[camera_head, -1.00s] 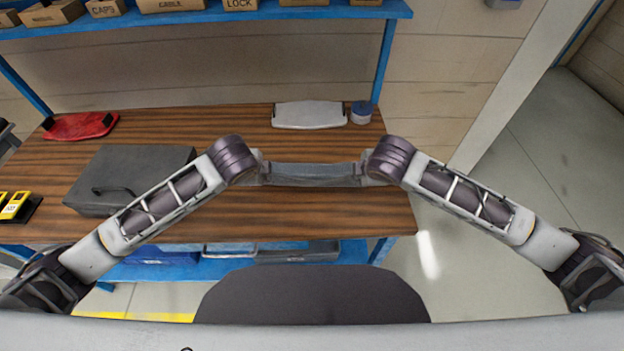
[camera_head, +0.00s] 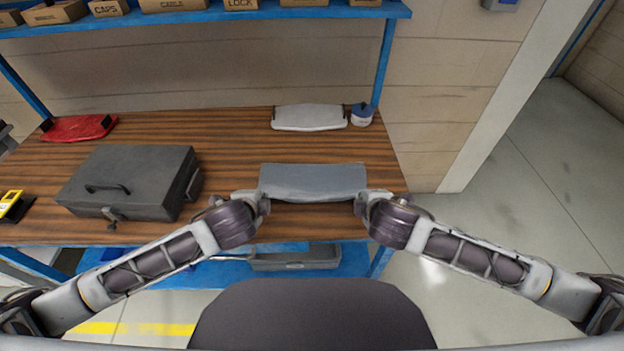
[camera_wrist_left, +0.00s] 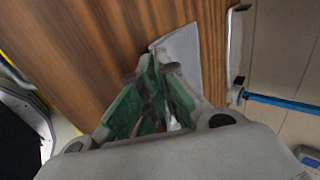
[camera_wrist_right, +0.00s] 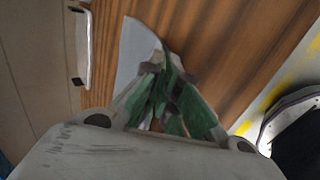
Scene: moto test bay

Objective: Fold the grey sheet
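The grey sheet (camera_head: 313,183) is near the front right of the wooden bench, a smooth, wide strip between my two grippers. My left gripper (camera_head: 262,199) is at its near left corner, and my right gripper (camera_head: 362,202) is at its near right corner. In the left wrist view the fingertips (camera_wrist_left: 158,66) come together on the corner of the sheet (camera_wrist_left: 182,52). In the right wrist view the fingertips (camera_wrist_right: 156,68) also close on a corner of the sheet (camera_wrist_right: 133,52). I cannot tell whether the near edge touches the bench.
A dark grey case (camera_head: 130,180) stands left on the bench (camera_head: 230,135). Behind the sheet lie a pale flat item (camera_head: 309,117) and a small blue-and-white container (camera_head: 361,115). A red item (camera_head: 78,128) is at back left. A blue shelf (camera_head: 200,14) with boxes spans above.

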